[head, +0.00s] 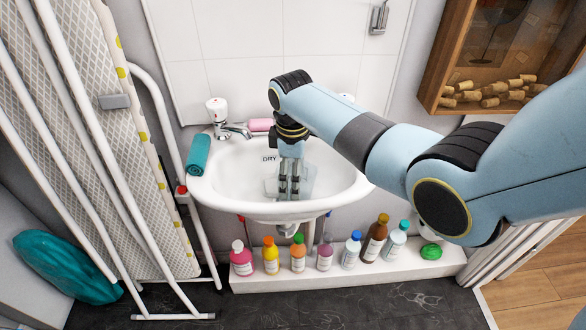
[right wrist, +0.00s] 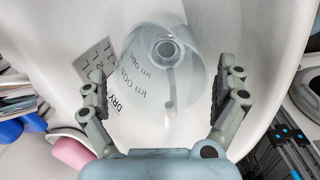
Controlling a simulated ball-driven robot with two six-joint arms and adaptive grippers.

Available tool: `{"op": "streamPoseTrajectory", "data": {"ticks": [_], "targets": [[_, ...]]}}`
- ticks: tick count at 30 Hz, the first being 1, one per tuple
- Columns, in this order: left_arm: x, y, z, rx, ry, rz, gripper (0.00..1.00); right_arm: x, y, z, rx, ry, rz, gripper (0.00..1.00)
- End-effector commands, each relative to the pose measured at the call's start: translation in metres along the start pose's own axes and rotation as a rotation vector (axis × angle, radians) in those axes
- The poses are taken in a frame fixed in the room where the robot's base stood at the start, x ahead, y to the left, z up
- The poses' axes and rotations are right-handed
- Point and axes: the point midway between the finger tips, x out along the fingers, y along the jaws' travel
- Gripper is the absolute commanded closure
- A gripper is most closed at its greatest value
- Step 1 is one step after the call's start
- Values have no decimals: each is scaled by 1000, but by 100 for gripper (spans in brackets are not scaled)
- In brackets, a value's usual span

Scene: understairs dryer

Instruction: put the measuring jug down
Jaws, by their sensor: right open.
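The measuring jug (head: 306,178) is clear, pale plastic and sits inside the white washbasin (head: 227,186), partly hidden behind my right gripper (head: 289,190). In the right wrist view, the jug (right wrist: 165,95) has dark volume marks and lies between the two fingers of my right gripper (right wrist: 160,80). The fingers are spread, with a visible gap to the jug on each side. The jug appears to rest on the basin, though its underside is hidden. My left gripper is not seen.
Several bottles (head: 298,254) line a white ledge below. A folded ironing board (head: 95,120) stands left; a wooden cork box (head: 435,75) hangs upper right.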

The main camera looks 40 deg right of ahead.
Motion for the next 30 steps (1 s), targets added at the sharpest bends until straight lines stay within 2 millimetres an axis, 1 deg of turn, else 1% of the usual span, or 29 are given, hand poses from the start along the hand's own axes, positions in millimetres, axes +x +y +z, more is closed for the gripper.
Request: {"op": "streamPoseTrajectory", "data": {"ticks": [2,5,8,12,15,18,21,24,30], "targets": [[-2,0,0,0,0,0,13,-4,0,0,0,0,0,0],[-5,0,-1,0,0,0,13,-16,1,0,0,2,2,0],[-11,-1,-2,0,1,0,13,-36,1,0,0,2,3,0],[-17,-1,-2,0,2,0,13,-70,1,0,0,2,3,0],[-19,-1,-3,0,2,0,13,-90,1,0,0,2,3,0],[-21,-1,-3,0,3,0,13,-107,1,-1,0,2,3,0],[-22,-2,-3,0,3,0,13,-117,1,0,1,1,2,0],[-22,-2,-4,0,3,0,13,-122,1,0,1,0,0,0],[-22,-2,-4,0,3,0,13,-123,0,0,1,0,0,0]]}}
